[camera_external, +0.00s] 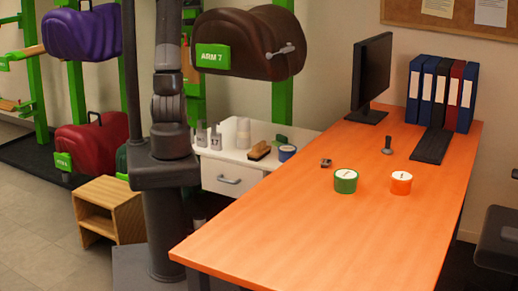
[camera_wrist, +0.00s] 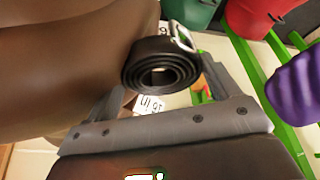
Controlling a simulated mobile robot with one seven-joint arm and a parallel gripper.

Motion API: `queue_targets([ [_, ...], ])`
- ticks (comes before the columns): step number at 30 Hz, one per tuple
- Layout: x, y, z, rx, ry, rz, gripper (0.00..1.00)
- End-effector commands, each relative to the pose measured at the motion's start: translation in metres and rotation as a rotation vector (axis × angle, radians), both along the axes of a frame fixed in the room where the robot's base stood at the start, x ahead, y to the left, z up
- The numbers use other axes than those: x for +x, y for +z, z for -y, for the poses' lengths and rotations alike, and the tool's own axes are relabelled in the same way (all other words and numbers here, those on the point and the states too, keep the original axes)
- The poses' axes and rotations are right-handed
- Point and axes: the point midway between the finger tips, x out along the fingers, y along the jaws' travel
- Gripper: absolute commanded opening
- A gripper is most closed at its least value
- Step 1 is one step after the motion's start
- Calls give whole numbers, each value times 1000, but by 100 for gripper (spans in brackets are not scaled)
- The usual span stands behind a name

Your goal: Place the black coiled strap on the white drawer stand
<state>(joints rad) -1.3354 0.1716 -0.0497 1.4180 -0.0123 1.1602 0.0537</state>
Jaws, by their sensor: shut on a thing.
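The black coiled strap (camera_wrist: 160,65) shows in the wrist view, rolled up with a silver buckle (camera_wrist: 181,37) at its top. My gripper (camera_wrist: 165,82) is shut on the strap, its fingers on either side of the coil. I cannot make out the strap or the gripper in the external view, where my column and arm stand left of centre. The white drawer stand (camera_external: 217,179) is behind the left end of the orange table, with one drawer and a grey handle. Bottles, a brush (camera_external: 259,150) and a blue roll (camera_external: 287,153) stand on its top.
A brown saddle (camera_external: 245,29) hangs above the stand; a large brown surface (camera_wrist: 60,60) fills the wrist view's left. Purple (camera_external: 83,32) and red (camera_external: 92,148) saddles hang at left. The orange table (camera_external: 300,230) has green and orange rolls; its front is clear.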

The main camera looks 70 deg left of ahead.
Motion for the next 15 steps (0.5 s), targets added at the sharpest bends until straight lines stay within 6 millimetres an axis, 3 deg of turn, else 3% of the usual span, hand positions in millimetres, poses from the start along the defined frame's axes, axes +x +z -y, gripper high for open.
queue_targets([
  [5, -14, -57, -23, -8, -35, 0, 52],
  [9, -10, -126, -39, -10, -144, 2, 52],
  [15, -6, -209, -47, -8, -288, 4, 52],
])
